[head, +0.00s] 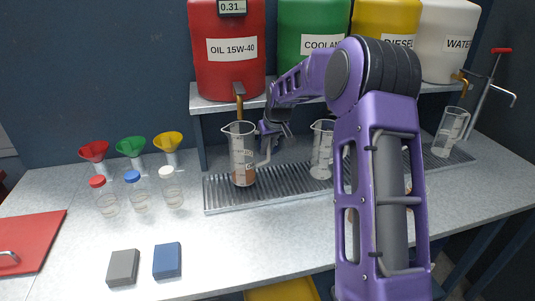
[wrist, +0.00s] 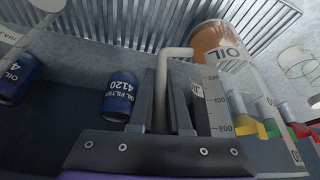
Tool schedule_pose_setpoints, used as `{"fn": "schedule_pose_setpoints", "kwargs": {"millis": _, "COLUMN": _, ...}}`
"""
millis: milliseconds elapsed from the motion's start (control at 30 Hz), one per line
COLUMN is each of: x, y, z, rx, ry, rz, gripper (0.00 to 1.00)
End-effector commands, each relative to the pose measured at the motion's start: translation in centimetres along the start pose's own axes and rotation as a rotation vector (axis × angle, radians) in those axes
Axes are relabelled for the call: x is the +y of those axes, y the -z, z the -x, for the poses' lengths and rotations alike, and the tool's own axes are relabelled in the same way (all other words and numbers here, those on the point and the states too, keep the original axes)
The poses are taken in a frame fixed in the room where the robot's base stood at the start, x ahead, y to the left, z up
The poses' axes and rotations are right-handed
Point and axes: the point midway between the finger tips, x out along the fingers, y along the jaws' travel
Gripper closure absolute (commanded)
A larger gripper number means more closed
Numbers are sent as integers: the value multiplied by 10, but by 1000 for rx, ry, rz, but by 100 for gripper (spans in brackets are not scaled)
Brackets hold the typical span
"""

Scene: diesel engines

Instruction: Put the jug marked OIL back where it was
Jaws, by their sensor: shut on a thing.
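The jug marked OIL (head: 242,152) is clear, with brown liquid in its bottom. It is upright at the left end of the slotted drip grate (head: 214,195), below the brass tap of the red OIL 15W-40 tank (head: 228,45). I cannot tell whether its base touches the grate. My gripper (head: 270,135) is at the jug's right side, partly hidden by my arm. In the wrist view, my gripper (wrist: 172,88) is shut on the jug's pale handle (wrist: 163,70), and the OIL label shows on the jug (wrist: 228,50).
Another clear jug (head: 321,150) stands mid-grate, and one (head: 450,132) at its right end. Funnels and capped bottles (head: 138,193) stand left. A grey block (head: 123,267) and a blue block (head: 167,260) lie in front. Blue oil filters (wrist: 122,97) show in the wrist view.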

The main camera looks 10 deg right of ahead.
Motion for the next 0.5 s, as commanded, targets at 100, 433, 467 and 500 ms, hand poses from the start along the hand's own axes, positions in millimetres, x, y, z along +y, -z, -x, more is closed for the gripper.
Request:
{"fn": "schedule_pose_setpoints", "kwargs": {"millis": 100, "x": 0, "y": -8, "z": -18, "rx": -2, "ry": 1, "rz": 0, "gripper": 100}}
{"fn": "schedule_pose_setpoints", "kwargs": {"millis": 433, "x": 0, "y": -10, "z": -22, "rx": 1, "ry": 0, "rz": 0, "gripper": 100}}
{"fn": "schedule_pose_setpoints", "kwargs": {"millis": 467, "x": 0, "y": -10, "z": -23, "rx": 0, "ry": 0, "rz": 0, "gripper": 100}}
{"fn": "schedule_pose_setpoints", "kwargs": {"millis": 500, "x": 0, "y": -11, "z": -24, "rx": 0, "ry": 0, "rz": 0, "gripper": 100}}
